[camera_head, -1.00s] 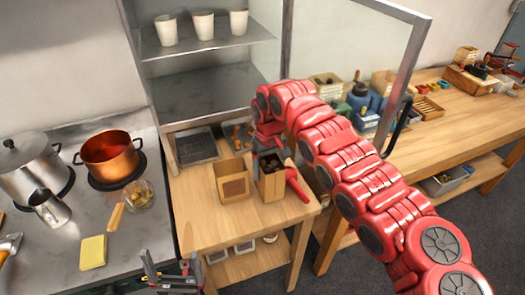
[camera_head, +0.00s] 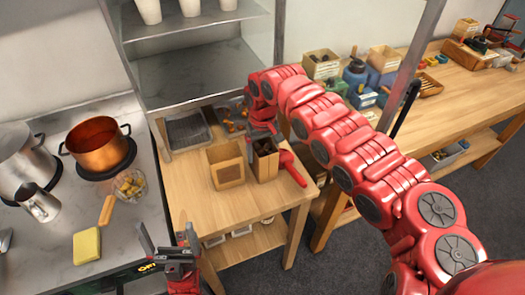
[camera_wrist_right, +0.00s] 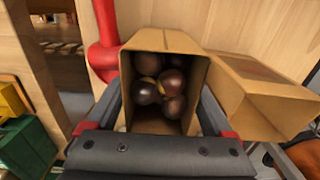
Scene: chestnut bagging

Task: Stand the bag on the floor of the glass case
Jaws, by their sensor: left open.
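An open-topped brown paper bag (camera_head: 265,166) holding dark chestnuts (camera_wrist_right: 160,88) is at the table's front right. It stands upright beside a second, empty-looking bag (camera_head: 226,166). My right gripper (camera_head: 262,140) reaches down over the filled bag. In the right wrist view its grey fingers lie along both sides of the bag (camera_wrist_right: 150,40), shut on it. I cannot tell whether the bag's base touches the table. The glass case (camera_head: 195,75) stands behind, with a bare grey floor. My left gripper (camera_head: 167,233) is open and empty, low in front of the table.
White cups (camera_head: 190,8) stand on the case's upper shelf. A dark tray (camera_head: 188,130) and a red-handled tool (camera_head: 292,168) lie on the small table. A stove with a copper pot (camera_head: 97,147) is left. A workbench with boxes (camera_head: 322,65) is right.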

